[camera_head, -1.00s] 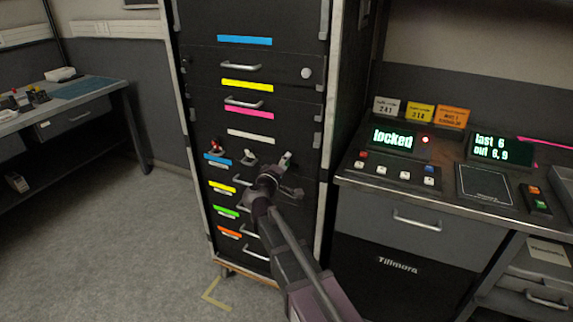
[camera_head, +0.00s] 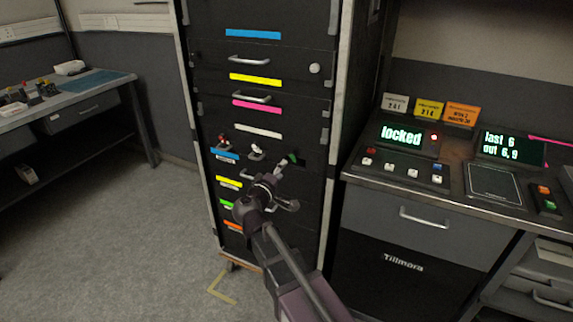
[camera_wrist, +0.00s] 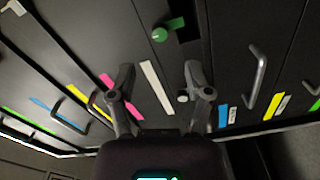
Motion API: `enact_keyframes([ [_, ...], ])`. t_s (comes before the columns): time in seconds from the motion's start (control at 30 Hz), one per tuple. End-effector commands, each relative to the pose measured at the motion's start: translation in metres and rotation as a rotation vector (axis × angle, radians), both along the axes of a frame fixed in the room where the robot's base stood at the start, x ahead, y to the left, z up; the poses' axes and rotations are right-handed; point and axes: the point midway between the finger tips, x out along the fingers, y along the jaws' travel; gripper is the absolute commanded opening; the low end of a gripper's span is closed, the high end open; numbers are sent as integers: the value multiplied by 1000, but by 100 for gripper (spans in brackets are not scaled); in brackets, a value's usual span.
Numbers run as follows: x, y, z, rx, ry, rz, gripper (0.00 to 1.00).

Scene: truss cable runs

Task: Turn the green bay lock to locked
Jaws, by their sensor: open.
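The green bay lock (camera_head: 293,158) is a small green lever at the right end of a row of levers on the dark cabinet. In the wrist view the green lever (camera_wrist: 168,30) sits beyond and above the fingers, apart from them, and its round end points left. My gripper (camera_head: 278,172) is just below and left of the green lever in the head view. In the wrist view my gripper (camera_wrist: 160,78) has its fingers spread with nothing between them. The lock's markings are not readable.
A white lever (camera_head: 257,150) and a red lever (camera_head: 224,141) stand left of the green one. Drawer handles such as this one (camera_wrist: 257,80) stick out from the cabinet. A console display (camera_head: 401,136) reads "locked" beside a red light. Open floor lies to the left.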

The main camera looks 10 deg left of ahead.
Motion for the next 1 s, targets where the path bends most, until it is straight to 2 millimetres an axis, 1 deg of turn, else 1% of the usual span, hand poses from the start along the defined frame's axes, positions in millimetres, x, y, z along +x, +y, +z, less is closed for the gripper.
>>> enact_keyframes([
  [0.03, -10, 2, 0, 0, 0, 1, 65],
  [0.1, -19, 6, 0, 0, 1, 1, 65],
  [0.33, -37, 13, 0, 1, 1, 0, 65],
  [0.5, -41, 14, 0, 1, 0, -1, 65],
  [0.83, -41, 14, 0, 1, 0, -1, 65],
  [0.93, -40, 9, -2, 10, 9, -12, 65],
  [1.0, -40, 1, -6, 22, 23, -30, 65],
])
